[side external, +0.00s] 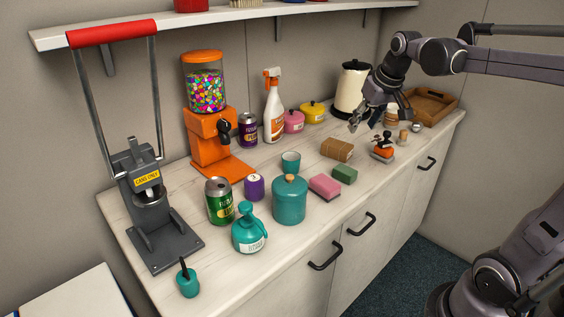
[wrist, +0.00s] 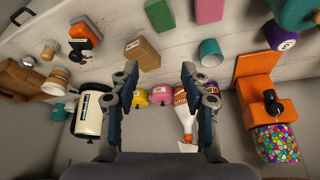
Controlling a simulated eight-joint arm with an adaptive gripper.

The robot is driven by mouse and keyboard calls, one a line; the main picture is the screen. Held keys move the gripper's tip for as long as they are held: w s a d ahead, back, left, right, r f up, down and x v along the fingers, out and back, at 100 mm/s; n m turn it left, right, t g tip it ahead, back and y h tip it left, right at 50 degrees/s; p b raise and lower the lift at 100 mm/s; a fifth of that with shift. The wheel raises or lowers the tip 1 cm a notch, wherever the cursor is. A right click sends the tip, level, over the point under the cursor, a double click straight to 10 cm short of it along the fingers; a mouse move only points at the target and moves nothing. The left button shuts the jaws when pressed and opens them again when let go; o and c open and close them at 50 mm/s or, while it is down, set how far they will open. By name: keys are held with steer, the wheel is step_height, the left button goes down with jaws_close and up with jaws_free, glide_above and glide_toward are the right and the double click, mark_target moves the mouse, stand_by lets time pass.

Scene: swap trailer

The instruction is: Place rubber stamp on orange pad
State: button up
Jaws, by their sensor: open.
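The rubber stamp (side external: 385,140), with a black handle, appears upright on the orange pad (side external: 381,155) near the counter's front right. Their exact contact is too small to make out. In the wrist view the dark stamp (wrist: 82,44) and the orange pad (wrist: 86,27) show at the upper left, one against the other. My gripper (side external: 358,119) is open and empty, above the counter to the left of the stamp and apart from it. Its two spread fingers (wrist: 158,75) show in the wrist view with nothing between them.
A brown box (side external: 337,149), a green sponge (side external: 345,174) and a pink sponge (side external: 325,187) lie left of the pad. A small wooden piece (side external: 403,136) and a wooden tray (side external: 432,106) are to its right. A kettle (side external: 351,90) stands behind my gripper.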

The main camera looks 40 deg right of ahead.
steer(key=s+a+f+n+t+y, duration=0.1)
steer(key=s+a+f, duration=0.3)
steer(key=a, duration=0.5)
steer(key=s+a+f+n+t, duration=0.1)
steer(key=s+a+f+n, duration=0.2)
steer(key=a, duration=0.6)
steer(key=s+f, duration=0.1)
steer(key=s, duration=0.1)
steer(key=shift+s+a+f+t+y, duration=0.15)
steer(key=shift+s+f+t+y, duration=0.15)
steer(key=shift+t+y, duration=0.1)
